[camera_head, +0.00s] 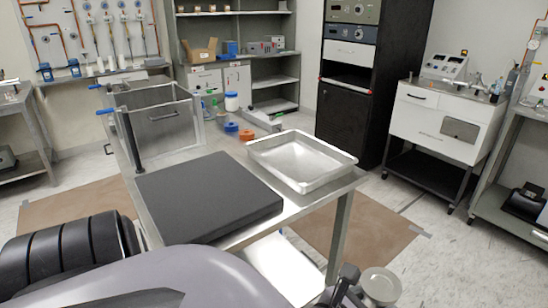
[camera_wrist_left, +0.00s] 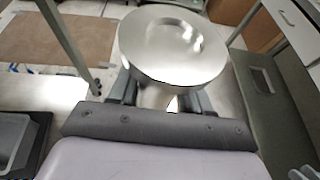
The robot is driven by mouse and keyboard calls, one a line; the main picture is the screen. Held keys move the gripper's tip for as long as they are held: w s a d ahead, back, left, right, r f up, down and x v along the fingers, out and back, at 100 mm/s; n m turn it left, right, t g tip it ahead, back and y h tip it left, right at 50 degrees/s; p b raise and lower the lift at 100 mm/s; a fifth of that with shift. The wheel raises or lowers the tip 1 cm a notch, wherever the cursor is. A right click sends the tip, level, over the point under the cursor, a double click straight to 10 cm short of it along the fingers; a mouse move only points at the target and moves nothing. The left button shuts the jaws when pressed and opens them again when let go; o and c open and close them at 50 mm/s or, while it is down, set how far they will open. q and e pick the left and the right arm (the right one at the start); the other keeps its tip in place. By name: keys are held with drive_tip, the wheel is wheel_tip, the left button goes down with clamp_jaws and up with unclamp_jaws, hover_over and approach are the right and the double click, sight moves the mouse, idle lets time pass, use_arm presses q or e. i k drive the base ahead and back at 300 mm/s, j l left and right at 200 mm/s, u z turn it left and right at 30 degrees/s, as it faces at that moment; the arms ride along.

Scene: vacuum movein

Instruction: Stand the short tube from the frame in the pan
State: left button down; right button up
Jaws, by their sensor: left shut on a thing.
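My left gripper (camera_head: 358,291) is low at the bottom of the head view, off the near right side of the table. It is shut on a round silver metal piece (camera_head: 382,284), which looks like the short tube seen from its flanged end. In the left wrist view the tube (camera_wrist_left: 172,50) shows a wide, shiny disc face with a shallow recess, in front of the gripper's fingers (camera_wrist_left: 160,98). The disc hides most of the tube's body. The pan (camera_head: 300,181), a shallow silver tray, sits empty on the table's right side. My right gripper is not in view.
A dark flat block (camera_head: 208,196) lies on the metal table (camera_head: 317,205) left of the pan. A clear-walled box (camera_head: 162,122) stands behind it, with orange and blue pieces (camera_head: 246,135) nearby. A white cabinet (camera_head: 448,125) and black rack stand beyond. The floor right of the table is open.

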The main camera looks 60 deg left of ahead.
sight(311, 170)
drive_tip(key=i+j+u, duration=0.1)
drive_tip(key=i+u, duration=0.45)
drive_tip(key=u, duration=0.15)
